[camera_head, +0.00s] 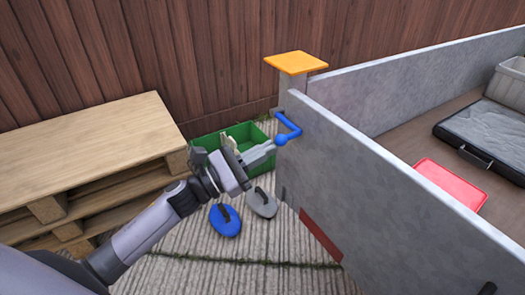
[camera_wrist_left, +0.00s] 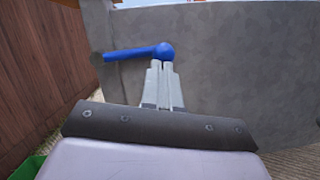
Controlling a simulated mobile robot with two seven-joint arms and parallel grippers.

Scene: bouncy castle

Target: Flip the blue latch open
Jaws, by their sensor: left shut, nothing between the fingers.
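The blue latch (camera_head: 289,125) is a bent bar with a round ball at its end. It is mounted near the top corner of a grey panel (camera_head: 340,165), below the post with the orange cap. In the left wrist view the latch (camera_wrist_left: 138,53) runs sideways, with its ball on the right. My left gripper (camera_head: 274,145) is shut and empty. Its fingertips are right at the ball, and in the left wrist view the fingers (camera_wrist_left: 161,66) point at the ball's underside. I cannot tell whether they touch it. My right gripper is not in view.
A wooden pallet stack (camera_head: 90,140) stands at the left, before a brown fence (camera_head: 150,45). A green crate (camera_head: 205,140) sits behind my gripper. Blue (camera_head: 225,220) and grey (camera_head: 262,203) oval objects lie on the ground below. A red item (camera_head: 452,183) and a dark-edged grey case (camera_head: 485,135) lie inside the panels.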

